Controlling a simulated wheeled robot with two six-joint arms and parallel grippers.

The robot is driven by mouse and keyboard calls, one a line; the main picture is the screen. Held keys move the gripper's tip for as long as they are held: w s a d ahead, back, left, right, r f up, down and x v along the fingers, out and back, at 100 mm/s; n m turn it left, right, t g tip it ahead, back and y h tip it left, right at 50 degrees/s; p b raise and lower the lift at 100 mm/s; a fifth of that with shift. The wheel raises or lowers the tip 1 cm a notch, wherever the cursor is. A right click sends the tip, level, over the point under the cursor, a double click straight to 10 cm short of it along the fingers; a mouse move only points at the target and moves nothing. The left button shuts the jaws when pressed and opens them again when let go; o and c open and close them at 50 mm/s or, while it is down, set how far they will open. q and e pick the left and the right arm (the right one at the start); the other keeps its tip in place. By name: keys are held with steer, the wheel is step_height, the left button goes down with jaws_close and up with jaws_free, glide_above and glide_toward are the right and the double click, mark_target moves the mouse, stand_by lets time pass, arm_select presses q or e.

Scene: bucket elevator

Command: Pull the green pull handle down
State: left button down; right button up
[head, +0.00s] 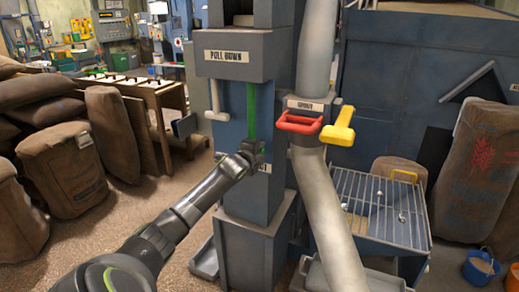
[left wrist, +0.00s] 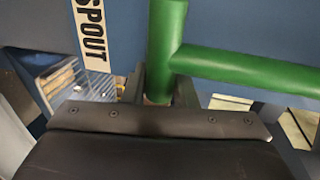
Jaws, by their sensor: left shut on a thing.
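The green pull handle (head: 252,110) hangs below the grey box marked PULL DOWN (head: 226,57). In the left wrist view the handle (left wrist: 168,35) is a green bar with a second bar branching off to the right. My left gripper (head: 250,150) is at the handle's lower end in the head view. In the left wrist view its fingers (left wrist: 160,90) are on either side of the green bar, shut on it. The fingers partly hide the bar's lower end. My right gripper is in neither view.
A white handle (head: 215,102) hangs left of the green one. To the right are a grey pipe (head: 318,50), a red handle (head: 299,124) and a yellow handle (head: 339,126). A wire grate (head: 372,208) stands lower right. Brown sacks (head: 62,170) fill the left side.

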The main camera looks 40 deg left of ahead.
arm_select(q)
steer(key=c, duration=1.3)
jaws_free()
steer(key=shift+s+f, duration=0.1)
steer(key=shift+f, duration=0.35)
steer(key=shift+c, duration=0.2)
steer(key=shift+o, duration=0.7)
steer(key=shift+r, duration=0.1)
steer(key=b+v, duration=0.1)
steer(key=v, duration=1.6)
